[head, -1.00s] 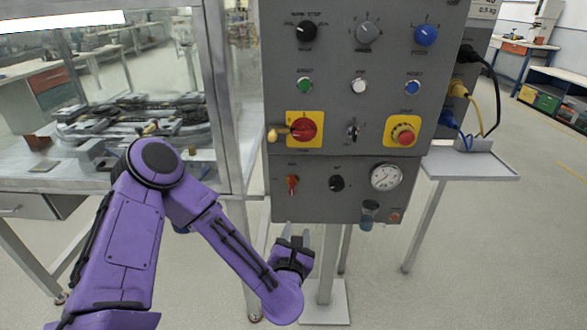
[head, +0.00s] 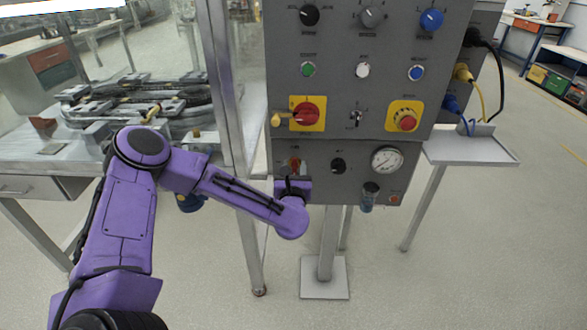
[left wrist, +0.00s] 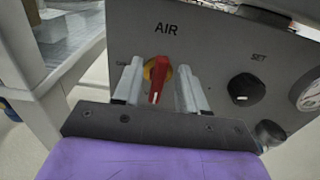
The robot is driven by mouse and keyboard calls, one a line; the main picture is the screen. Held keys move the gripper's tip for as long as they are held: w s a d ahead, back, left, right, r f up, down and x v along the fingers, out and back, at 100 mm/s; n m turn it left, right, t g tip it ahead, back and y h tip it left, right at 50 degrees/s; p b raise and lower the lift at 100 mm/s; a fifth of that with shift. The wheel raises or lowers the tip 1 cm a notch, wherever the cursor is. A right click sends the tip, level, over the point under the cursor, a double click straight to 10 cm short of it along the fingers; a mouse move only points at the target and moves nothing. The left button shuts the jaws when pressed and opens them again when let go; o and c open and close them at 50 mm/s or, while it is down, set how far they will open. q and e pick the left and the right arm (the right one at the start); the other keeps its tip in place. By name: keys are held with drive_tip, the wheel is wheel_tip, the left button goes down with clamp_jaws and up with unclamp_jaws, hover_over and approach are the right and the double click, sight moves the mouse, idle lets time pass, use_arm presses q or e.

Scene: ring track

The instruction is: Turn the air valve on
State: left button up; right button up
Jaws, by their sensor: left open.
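The air valve (left wrist: 157,80) is a red handle on a yellow round base, under the word AIR on the grey panel. Its handle points downward in the left wrist view. In the head view the valve (head: 295,163) is partly hidden behind my left gripper (head: 294,180). In the left wrist view my left gripper (left wrist: 158,88) is open, with one finger on each side of the red handle. I cannot tell whether the fingers touch it. My right gripper does not show.
Right of the valve are a black SET knob (left wrist: 245,89) and a pressure gauge (head: 387,160). Above is a red rotary switch (head: 308,113) on a yellow plate with a padlock at its left. A metal frame post (head: 232,120) stands left of the panel.

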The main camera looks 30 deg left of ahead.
use_arm(q)
clamp_jaws()
drive_tip(key=shift+m, duration=0.3)
drive_tip(key=m, duration=0.3)
drive_tip(key=shift+w+d+f+m+b, duration=0.15)
drive_tip(key=shift+d+m+b, duration=0.1)
drive_tip(key=shift+m+b, duration=0.15)
drive_tip(key=m, duration=0.4)
drive_tip(key=shift+w+d+f, duration=0.1)
drive_tip(key=shift+w+d, duration=0.05)
drive_tip(key=shift+d, duration=0.1)
drive_tip(key=m, duration=0.5)
drive_tip(key=shift+d+f, duration=0.15)
drive_tip(key=shift+f, duration=0.15)
drive_tip(key=shift+f+m, duration=0.15)
drive_tip(key=shift+m, duration=0.95)
drive_tip(key=shift+f+m, duration=0.15)
drive_tip(key=shift+m, duration=0.95)
